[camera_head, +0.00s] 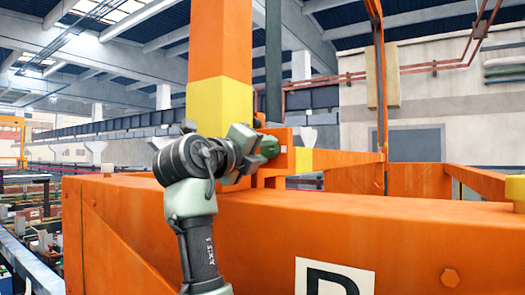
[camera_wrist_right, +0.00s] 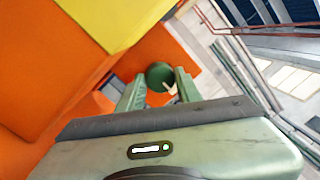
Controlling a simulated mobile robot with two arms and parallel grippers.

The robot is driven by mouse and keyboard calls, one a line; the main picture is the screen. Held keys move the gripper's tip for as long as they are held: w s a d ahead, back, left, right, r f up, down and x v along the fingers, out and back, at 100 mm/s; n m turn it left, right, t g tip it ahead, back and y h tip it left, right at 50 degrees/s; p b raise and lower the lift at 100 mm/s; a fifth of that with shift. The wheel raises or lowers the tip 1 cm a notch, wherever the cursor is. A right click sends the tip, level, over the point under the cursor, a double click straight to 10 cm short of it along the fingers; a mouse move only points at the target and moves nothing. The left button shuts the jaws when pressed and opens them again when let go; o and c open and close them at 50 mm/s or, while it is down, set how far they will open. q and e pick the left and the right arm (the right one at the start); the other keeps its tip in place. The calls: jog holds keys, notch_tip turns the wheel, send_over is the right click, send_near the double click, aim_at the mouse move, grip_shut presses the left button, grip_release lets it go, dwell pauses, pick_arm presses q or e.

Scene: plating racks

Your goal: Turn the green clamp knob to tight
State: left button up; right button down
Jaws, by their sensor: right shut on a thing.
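The green clamp knob (camera_head: 269,147) sits on the orange rack's bracket, just right of my right gripper (camera_head: 254,148) in the head view. In the right wrist view the round green knob (camera_wrist_right: 159,74) lies between the two green fingertips of my right gripper (camera_wrist_right: 158,84). The gripper is shut on the knob. The fingers hide part of its sides. A small pale pointer or mark (camera_wrist_right: 171,88) shows beside the knob, too small to read. My left gripper is not in view.
The orange rack beam (camera_head: 350,225) with a white letter plate (camera_head: 335,277) runs across the front. An orange post with a yellow band (camera_head: 219,105) rises behind my right arm.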

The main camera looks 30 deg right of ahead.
jog(key=c, duration=1.1)
grip_release()
jog(key=shift+r, duration=0.15)
jog(key=shift+o, duration=0.8)
jog(key=shift+w+d, duration=0.1)
jog(key=shift+d, duration=0.05)
jog(key=shift+f, duration=0.2)
jog(key=shift+s+a+f+b, duration=0.1)
jog(key=shift+s+a+b, duration=0.1)
jog(key=shift+a+b, duration=0.1)
jog(key=b+v, duration=0.3)
jog(key=v, duration=0.3)
jog(key=shift+s+a, duration=0.1)
jog(key=shift+a, duration=0.1)
jog(key=shift+s+a, duration=0.25)
jog(key=shift+a, duration=0.1)
jog(key=shift+d, duration=0.1)
